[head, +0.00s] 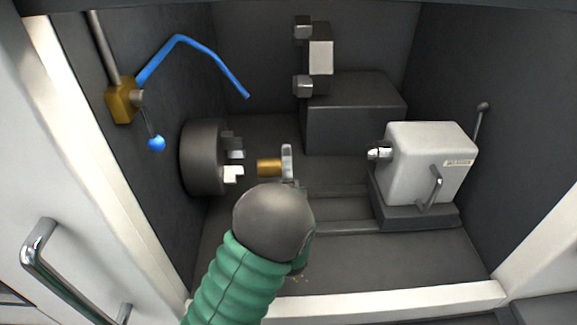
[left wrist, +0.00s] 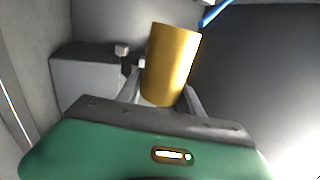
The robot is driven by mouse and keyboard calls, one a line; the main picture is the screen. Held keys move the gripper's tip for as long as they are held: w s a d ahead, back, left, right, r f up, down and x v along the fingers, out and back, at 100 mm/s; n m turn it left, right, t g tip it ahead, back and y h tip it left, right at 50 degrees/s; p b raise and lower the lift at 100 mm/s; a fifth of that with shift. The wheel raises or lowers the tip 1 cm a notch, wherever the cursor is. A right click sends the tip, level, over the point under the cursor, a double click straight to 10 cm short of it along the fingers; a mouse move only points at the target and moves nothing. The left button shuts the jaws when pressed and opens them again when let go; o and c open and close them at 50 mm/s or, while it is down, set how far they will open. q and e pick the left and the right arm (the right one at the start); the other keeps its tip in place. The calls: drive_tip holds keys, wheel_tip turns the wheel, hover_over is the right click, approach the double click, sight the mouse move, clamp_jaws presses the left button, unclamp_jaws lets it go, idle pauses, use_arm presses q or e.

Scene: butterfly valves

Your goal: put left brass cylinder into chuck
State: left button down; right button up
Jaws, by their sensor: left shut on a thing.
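The brass cylinder (head: 268,167) is held roughly level inside the machine, its free end facing the chuck. My left gripper (head: 287,165) is shut on it. In the left wrist view the cylinder (left wrist: 170,65) stands out between the two fingers (left wrist: 163,92). The chuck (head: 203,157) is a dark round body on the left wall, with pale stepped jaws (head: 234,174) facing right. A gap shows between the cylinder's left end and the chuck jaws. My dark wrist hides part of the gripper and the floor below. My right gripper is not in view.
A light grey tailstock (head: 428,160) stands on the right. A dark block with a tool post (head: 320,58) is at the back. A blue hose (head: 205,52) and a blue-knobbed lever (head: 156,143) are above the chuck. The white door with a metal handle (head: 45,235) is at left.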

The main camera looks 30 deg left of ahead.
use_arm(q)
drive_tip(key=a, duration=0.9)
drive_tip(key=shift+s+a+r, duration=0.15)
drive_tip(key=shift+s+a, duration=0.1)
drive_tip(key=shift+s, duration=0.05)
idle(0.6)
drive_tip(key=shift+s+a, duration=0.15)
drive_tip(key=shift+a, duration=0.15)
idle(1.1)
drive_tip(key=shift+s+f+b, duration=0.1)
drive_tip(key=shift+f+b, duration=0.1)
drive_tip(key=shift+b, duration=0.3)
drive_tip(key=c, duration=1.1)
unclamp_jaws()
drive_tip(key=o, duration=0.4)
drive_tip(key=shift+a+f, duration=0.1)
drive_tip(key=shift+a, duration=0.15)
drive_tip(key=shift+d+f, duration=0.1)
drive_tip(key=shift+d, duration=0.15)
